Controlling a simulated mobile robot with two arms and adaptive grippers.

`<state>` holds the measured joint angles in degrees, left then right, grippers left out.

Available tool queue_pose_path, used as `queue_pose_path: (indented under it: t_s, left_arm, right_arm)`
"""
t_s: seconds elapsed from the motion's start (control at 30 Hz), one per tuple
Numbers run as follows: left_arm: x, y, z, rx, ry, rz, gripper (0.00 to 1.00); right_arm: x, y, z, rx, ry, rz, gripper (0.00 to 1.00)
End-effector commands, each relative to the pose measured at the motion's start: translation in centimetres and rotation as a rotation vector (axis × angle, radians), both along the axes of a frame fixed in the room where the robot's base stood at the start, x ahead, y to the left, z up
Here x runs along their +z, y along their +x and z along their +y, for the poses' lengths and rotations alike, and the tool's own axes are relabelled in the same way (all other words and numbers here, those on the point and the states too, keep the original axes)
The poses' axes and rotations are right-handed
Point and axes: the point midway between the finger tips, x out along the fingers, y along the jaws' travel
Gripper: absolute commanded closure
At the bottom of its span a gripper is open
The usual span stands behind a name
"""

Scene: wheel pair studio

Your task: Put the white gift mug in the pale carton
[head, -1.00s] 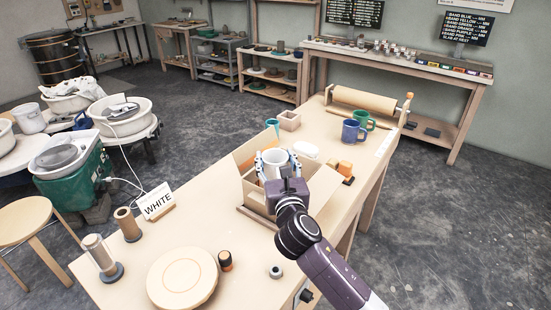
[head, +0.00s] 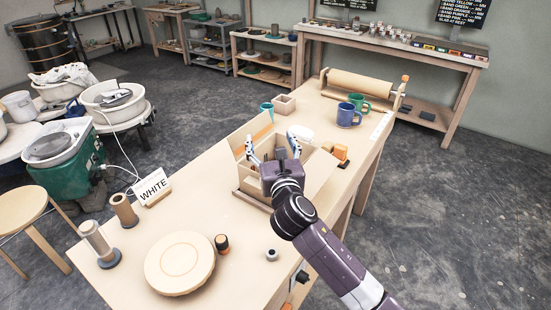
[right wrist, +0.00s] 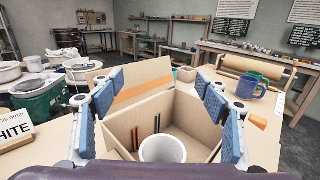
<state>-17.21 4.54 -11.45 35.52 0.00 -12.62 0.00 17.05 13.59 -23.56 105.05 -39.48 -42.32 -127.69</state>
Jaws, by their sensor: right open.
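The pale carton (head: 320,173) stands on the workbench with its flaps open; its inside shows in the right wrist view (right wrist: 125,122). The white gift mug (right wrist: 163,149) is inside the carton, at the near side in the right wrist view, with its open rim facing up. In the head view my gripper and the carton hide it. My right gripper (head: 273,152) is over the carton. Its blue-padded fingers are spread wide on both sides of the mug, apart from it. My left gripper is not in view.
A blue mug (head: 349,115) and a green mug (head: 360,102) stand at the bench's far end near a roller (head: 362,84). An orange block (head: 340,152) sits right of the carton. A WHITE sign (head: 153,187) and round board (head: 180,263) are at left and front.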

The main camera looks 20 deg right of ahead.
Motion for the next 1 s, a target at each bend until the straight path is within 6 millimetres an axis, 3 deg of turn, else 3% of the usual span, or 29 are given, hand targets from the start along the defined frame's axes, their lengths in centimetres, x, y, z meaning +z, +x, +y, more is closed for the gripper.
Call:
queue_pose_path:
  t_s: [0.3, 0.5, 0.7, 1.0]
  left_arm:
    - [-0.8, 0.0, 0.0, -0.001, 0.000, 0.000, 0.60]
    - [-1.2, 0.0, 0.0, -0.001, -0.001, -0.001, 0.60]
    - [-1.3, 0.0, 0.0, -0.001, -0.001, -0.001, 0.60]
    - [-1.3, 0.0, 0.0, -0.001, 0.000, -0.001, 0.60]
  right_arm:
    - [-0.5, -6.7, 0.9, 0.004, -0.001, 0.004, 0.31]
    - [-0.4, -10.1, 1.3, 0.004, -0.001, 0.004, 0.31]
    - [-0.3, -11.6, 1.5, 0.001, -0.002, 0.003, 0.31]
    - [-0.3, -11.7, 1.5, 0.001, -0.002, 0.003, 0.31]
